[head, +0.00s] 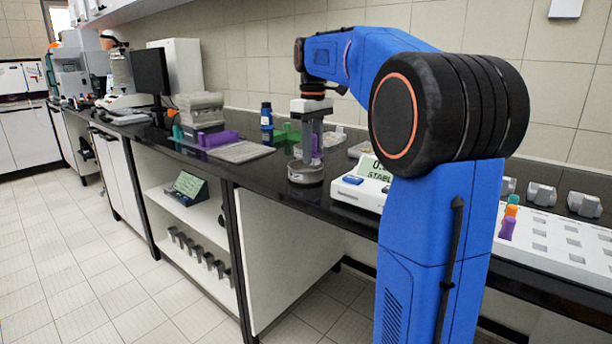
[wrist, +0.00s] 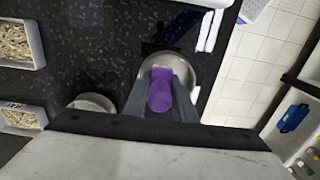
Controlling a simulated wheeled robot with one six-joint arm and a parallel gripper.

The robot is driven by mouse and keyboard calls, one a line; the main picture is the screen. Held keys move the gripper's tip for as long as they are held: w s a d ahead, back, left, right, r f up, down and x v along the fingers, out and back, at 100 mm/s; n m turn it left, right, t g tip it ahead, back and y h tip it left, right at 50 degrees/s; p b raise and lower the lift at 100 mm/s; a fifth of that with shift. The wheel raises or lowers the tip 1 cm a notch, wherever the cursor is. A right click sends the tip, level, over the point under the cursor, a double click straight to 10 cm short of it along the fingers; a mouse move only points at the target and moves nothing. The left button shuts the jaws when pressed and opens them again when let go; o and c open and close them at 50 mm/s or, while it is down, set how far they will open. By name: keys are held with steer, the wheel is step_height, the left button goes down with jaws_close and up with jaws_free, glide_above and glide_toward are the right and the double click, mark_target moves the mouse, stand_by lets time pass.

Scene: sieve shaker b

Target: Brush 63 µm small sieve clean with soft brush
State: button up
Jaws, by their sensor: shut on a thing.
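My gripper (head: 311,140) points down over the black counter and is shut on a purple brush (wrist: 160,92). The brush's purple handle also shows between the fingers in the head view (head: 317,145). A small round metal sieve (head: 306,178) stands on the counter directly under the gripper. In the wrist view the sieve's metal bowl (wrist: 180,62) shows around and behind the brush. The bristles are hidden, so I cannot tell whether they touch the mesh. No size marking is readable on the sieve.
A balance (head: 358,192) stands close to the right of the sieve. Another round metal vessel (wrist: 93,103) and trays of grains (wrist: 18,42) lie nearby. A blue bottle (head: 266,117) and a green holder (head: 287,137) stand behind. A flat grey mat (head: 240,152) lies left.

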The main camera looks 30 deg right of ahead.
steer(key=shift+r, duration=2.8)
